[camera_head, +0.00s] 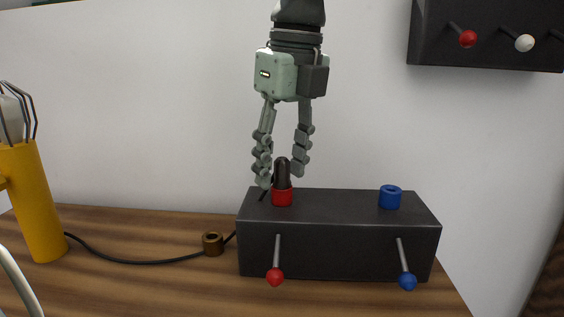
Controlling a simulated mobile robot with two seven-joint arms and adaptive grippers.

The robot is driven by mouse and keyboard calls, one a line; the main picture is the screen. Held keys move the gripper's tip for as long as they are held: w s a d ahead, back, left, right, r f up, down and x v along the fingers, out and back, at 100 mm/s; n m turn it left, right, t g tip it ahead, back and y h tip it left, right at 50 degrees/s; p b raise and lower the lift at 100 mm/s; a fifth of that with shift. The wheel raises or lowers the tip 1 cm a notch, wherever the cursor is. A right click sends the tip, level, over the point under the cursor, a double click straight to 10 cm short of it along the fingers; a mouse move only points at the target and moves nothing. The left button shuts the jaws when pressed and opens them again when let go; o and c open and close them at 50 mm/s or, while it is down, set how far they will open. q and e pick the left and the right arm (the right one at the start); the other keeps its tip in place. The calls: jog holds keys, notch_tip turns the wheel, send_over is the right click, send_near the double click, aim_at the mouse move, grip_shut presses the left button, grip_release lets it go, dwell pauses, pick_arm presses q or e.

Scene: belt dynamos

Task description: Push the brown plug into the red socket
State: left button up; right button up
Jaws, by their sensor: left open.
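The black box (335,233) stands on the wooden table with the red socket (282,198) on its top at the left. A dark, round-topped plug (282,172) stands upright at the red socket; I cannot tell how deep it sits. A brown ring-shaped piece (213,244) is on the table left of the box, beside the black cable; whether it belongs to the plug is unclear. My left gripper (280,179) points down from above, open, its fingers on either side of the dark plug without clearly touching it. My right gripper is not in view.
A blue socket (390,197) is on the box top at the right. A red-knobbed lever (275,276) and a blue-knobbed lever (407,281) stick out in front. A yellow cylinder (37,203) stands at left, with the cable (140,262) running from it. A dark panel (485,50) hangs upper right.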

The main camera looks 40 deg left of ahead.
pick_arm(q)
notch_tip(320, 180, up, 12)
jog(key=d, duration=0.1)
jog(key=shift+s+d, duration=0.2)
jog(key=shift+d, duration=0.2)
dwell(0.6)
